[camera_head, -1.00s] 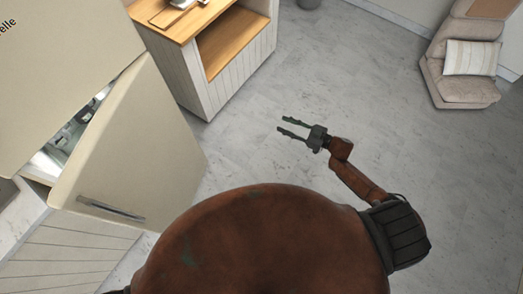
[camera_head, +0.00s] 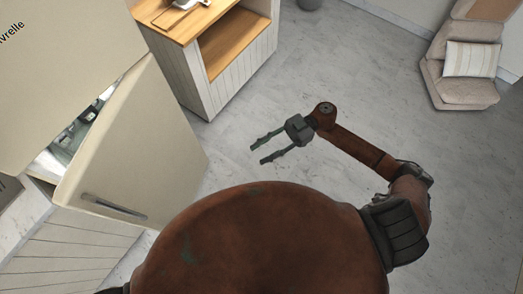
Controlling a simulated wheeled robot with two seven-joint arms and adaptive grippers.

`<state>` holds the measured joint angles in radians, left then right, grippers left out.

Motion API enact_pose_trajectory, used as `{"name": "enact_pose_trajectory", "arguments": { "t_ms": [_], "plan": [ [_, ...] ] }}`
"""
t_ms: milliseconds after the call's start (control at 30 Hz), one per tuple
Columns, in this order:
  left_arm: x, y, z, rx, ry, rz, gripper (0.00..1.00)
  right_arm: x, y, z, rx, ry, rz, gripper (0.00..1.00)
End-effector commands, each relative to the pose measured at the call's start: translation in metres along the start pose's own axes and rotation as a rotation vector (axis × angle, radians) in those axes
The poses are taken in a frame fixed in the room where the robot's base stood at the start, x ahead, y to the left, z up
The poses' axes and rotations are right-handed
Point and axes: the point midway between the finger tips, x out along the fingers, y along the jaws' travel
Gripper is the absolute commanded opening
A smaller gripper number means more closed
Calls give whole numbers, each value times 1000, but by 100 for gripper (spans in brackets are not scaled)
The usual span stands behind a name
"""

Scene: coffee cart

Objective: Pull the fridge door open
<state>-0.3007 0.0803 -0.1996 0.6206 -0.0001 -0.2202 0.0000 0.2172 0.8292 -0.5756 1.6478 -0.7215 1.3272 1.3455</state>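The cream fridge door (camera_head: 145,150) stands partly open at the left of the head view. Its metal bar handle (camera_head: 114,207) is near the door's lower edge. Part of the fridge's lit inside (camera_head: 72,137) shows through the gap behind the door. My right gripper (camera_head: 257,153) is to the right of the door, over open floor, with its two fingers spread and nothing between them. It is clear of the door and the handle. My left gripper is not in view.
A white cabinet with a wooden top (camera_head: 217,62) stands beyond the door. A beige chair with a striped cushion (camera_head: 470,60) is at the upper right. Grey floor (camera_head: 340,70) between them is clear. White panelled units (camera_head: 70,250) are at the lower left.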

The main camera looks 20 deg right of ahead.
Motion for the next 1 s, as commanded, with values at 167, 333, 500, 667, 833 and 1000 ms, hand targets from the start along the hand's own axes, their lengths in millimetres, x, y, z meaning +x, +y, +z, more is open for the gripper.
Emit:
{"name": "enact_pose_trajectory", "arguments": {
  "t_ms": [167, 333, 500, 667, 833, 1000],
  "plan": [
    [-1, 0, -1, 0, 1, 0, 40, 8, 0, 0, 1, 0, 2, 33],
    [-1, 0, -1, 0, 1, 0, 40, 9, 0, 0, 1, 0, 2, 33],
    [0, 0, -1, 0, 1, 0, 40, 8, 0, 0, 0, 0, 2, 25],
    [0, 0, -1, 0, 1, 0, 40, 8, 0, 0, 0, 0, 2, 14],
    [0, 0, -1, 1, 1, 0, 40, 8, 1, 0, 0, 0, 2, 2],
    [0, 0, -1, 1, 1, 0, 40, 8, 0, 0, 0, 0, 2, 0]
  ]
}}
